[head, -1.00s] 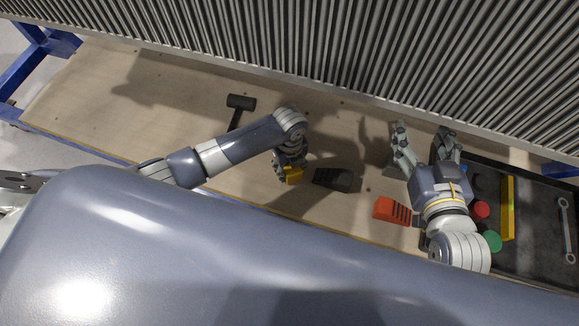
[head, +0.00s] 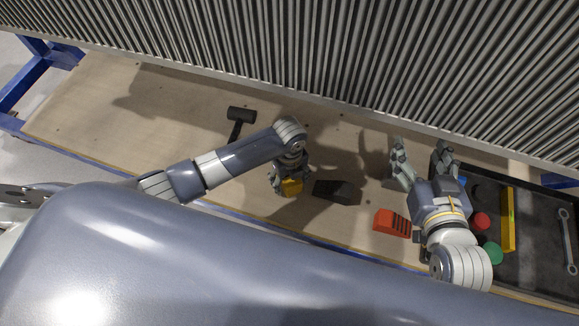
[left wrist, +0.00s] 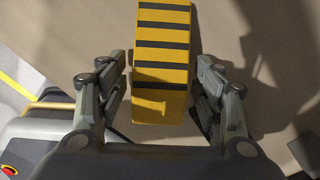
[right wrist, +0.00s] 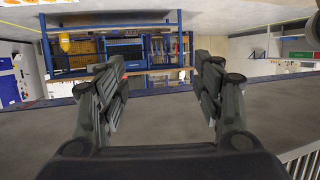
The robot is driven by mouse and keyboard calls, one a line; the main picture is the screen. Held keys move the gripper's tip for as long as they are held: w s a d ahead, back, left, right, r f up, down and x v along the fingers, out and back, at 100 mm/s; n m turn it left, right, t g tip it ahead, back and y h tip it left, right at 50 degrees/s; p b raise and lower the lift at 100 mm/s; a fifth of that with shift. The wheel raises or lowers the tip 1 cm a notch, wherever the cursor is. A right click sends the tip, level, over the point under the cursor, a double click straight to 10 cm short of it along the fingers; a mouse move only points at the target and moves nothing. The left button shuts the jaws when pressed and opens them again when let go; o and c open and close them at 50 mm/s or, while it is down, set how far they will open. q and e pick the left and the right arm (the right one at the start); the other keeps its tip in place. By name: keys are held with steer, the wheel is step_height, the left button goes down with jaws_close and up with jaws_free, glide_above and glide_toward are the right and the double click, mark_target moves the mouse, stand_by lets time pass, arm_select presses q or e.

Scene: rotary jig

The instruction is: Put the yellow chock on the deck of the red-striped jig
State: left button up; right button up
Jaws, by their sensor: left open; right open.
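The yellow chock (head: 291,188) lies on the wooden bench top at my left gripper. In the left wrist view it is a yellow block with black stripes (left wrist: 161,60). My left gripper (head: 290,184) is open, its fingers on either side of the chock's near end, with gaps visible between fingers and chock. My right gripper (head: 421,147) is open and empty, to the right above the bench. The right wrist view shows nothing between its fingers (right wrist: 160,75). I cannot make out a red-striped jig in any view.
A black chock (head: 337,192) and an orange-red one with dark stripes (head: 392,222) lie right of the yellow chock. A mallet (head: 241,115) lies to the left. A dark tray (head: 540,240) at right holds a yellow bar (head: 508,220), coloured round pieces and a wrench (head: 567,240).

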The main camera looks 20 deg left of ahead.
arm_select(q)
step_height(320, 180, up, 6)
steer(key=shift+f+p, duration=0.2)
steer(key=shift+p, duration=0.9)
step_height(320, 180, up, 6)
steer(key=shift+r+p, duration=0.1)
steer(key=shift+p, duration=0.95)
steer(key=s+d+r+n+t+h, duration=0.2)
steer(key=s+d+n+h, duration=0.15)
steer(key=s+n, duration=0.65)
steer(key=s+a+r+n+y, duration=0.1)
steer(key=s+a+r+n, duration=0.1)
steer(key=a+n, duration=0.4)
steer(key=s+a+r+n+t+y, duration=0.1)
steer(key=s+a+r+n+y, duration=0.1)
steer(key=s+a+n, duration=0.3)
steer(key=a+n, duration=0.1)
steer(key=n, duration=0.3)
steer(key=shift+a+r+t, duration=0.15)
steer(key=shift+r+t, duration=0.15)
arm_select(e)
steer(key=s+d+f+g+h, duration=0.1)
steer(key=s+d+f+g, duration=0.2)
steer(key=s+f+g, duration=0.2)
steer(key=s+d+f+g+h, duration=0.1)
steer(key=s+f+g, duration=0.4)
steer(key=s, duration=0.6)
steer(key=shift+s+d+f+m+h, duration=0.15)
steer(key=shift+d+f+m+h, duration=0.25)
steer(key=shift+d, duration=0.5)
